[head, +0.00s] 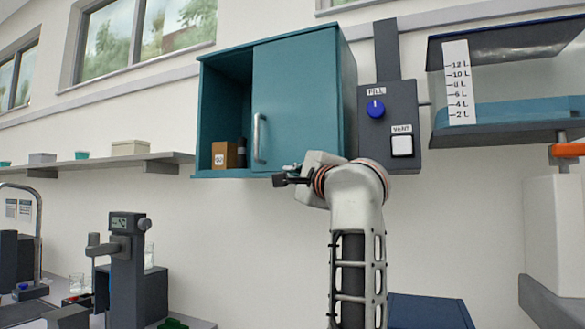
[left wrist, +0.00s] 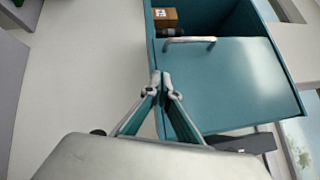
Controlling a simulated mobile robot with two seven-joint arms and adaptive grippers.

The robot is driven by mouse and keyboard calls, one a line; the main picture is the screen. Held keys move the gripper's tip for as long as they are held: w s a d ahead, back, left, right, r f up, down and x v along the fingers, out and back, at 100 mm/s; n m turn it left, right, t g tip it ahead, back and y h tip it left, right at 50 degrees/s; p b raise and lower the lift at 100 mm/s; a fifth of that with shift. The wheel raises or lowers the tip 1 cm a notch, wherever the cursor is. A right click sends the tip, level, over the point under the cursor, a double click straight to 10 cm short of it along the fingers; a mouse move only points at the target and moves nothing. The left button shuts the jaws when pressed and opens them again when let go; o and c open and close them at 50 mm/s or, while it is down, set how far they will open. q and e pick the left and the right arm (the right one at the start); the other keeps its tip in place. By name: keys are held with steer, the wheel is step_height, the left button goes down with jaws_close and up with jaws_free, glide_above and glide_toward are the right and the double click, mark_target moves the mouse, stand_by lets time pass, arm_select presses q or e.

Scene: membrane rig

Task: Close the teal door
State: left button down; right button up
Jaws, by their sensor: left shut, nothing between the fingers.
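The teal door (head: 297,110) covers the right part of the teal cabinet's (head: 345,70) front, and the left part stands open. An upright silver handle (head: 260,138) is near the door's left edge. The door (left wrist: 245,80) and handle (left wrist: 190,40) also show in the left wrist view. My left gripper (head: 280,179) is at the cabinet's bottom edge, below the handle. Its fingertips (left wrist: 160,84) are together and empty, apart from the handle. I cannot tell whether they touch the cabinet. My right gripper is not in view.
A brown box (head: 224,155) and a dark bottle stand inside the open part. A grey panel (head: 389,125) with a blue knob and white button is right of the cabinet. A wall shelf (head: 100,163) is at left, with instruments below. The wall beneath the cabinet is clear.

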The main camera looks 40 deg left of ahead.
arm_select(q)
steer(key=w+r, duration=0.1)
steer(key=p, duration=0.2)
glide_toward(265, 162)
steer(key=w, duration=0.2)
steer(key=w+a, duration=0.1)
steer(key=shift+w+a+r+t+h, duration=0.1)
steer(key=shift+w+r+t+h, duration=0.2)
steer(key=shift+h, duration=0.1)
steer(key=a, duration=0.3)
steer(key=shift+s+r+p, duration=0.2)
steer(key=shift+s+p, duration=0.05)
steer(key=shift+p, duration=0.1)
steer(key=shift+a, duration=0.4)
steer(key=shift+s+a, duration=0.1)
